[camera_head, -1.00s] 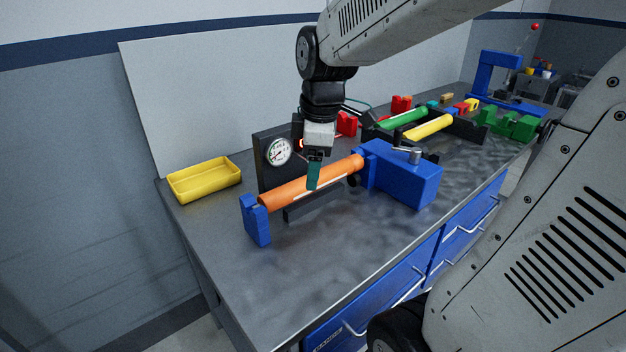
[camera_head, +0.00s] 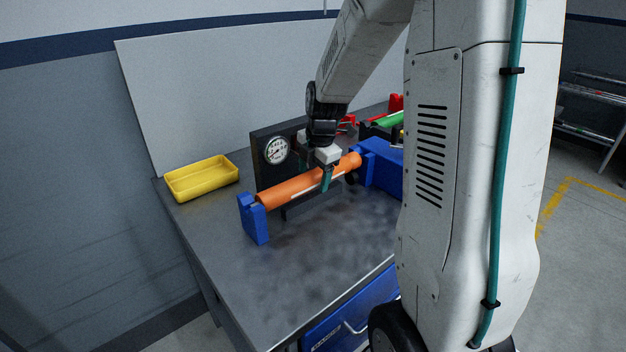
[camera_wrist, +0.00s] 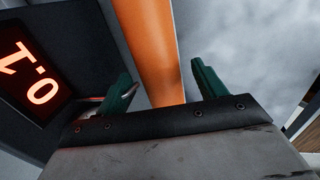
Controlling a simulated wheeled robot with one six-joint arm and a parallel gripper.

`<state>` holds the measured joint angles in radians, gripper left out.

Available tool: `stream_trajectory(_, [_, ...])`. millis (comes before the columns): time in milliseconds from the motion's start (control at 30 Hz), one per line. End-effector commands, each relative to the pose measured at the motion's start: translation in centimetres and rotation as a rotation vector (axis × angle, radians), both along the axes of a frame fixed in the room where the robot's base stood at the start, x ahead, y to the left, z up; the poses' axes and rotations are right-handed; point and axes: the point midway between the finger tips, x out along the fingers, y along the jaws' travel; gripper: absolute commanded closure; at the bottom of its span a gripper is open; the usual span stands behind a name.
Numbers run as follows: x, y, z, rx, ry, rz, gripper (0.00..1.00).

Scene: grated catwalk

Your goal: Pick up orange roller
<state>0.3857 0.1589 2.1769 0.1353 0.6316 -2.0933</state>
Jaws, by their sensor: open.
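The orange roller (camera_head: 292,188) lies between a blue end support (camera_head: 254,220) and a blue block (camera_head: 382,168) on the workbench, in front of a dark panel with a dial. My gripper (camera_head: 318,178) is over the roller's right half, pointing down, with a green finger showing in front of the roller. In the wrist view the roller (camera_wrist: 152,45) runs between the two green fingers of my gripper (camera_wrist: 160,85), which are apart on either side of it. I cannot tell whether either finger touches it.
A yellow tray (camera_head: 202,180) stands at the left of the workbench (camera_head: 310,255). The dial panel (camera_head: 262,145) rises close behind the roller. A lit red display (camera_wrist: 32,75) shows in the wrist view. The benchtop in front of the roller is clear. My arm hides the bench's right side.

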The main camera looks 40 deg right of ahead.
Motion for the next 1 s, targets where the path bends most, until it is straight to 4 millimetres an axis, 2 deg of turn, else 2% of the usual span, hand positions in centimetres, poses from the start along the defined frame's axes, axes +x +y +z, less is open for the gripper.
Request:
stream_trajectory(100, [0.15,0.03,-0.92,0.000,0.000,0.000,0.30])
stream_trajectory(333, [0.18,0.01,-1.01,0.000,-0.001,0.000,0.30])
stream_trajectory(367, [0.18,0.01,-1.01,0.000,-0.001,0.000,0.35])
stream_trajectory(500, [0.18,0.01,-1.00,-0.001,-0.001,0.000,0.74])
stream_trajectory(600, [0.22,-0.01,-0.92,-0.001,-0.002,0.000,1.00])
stream_trajectory(867, [0.23,-0.02,-0.80,-0.001,-0.003,0.000,1.00])
stream_trajectory(1000, [0.28,-0.04,-0.08,-0.003,-0.005,-0.001,1.00])
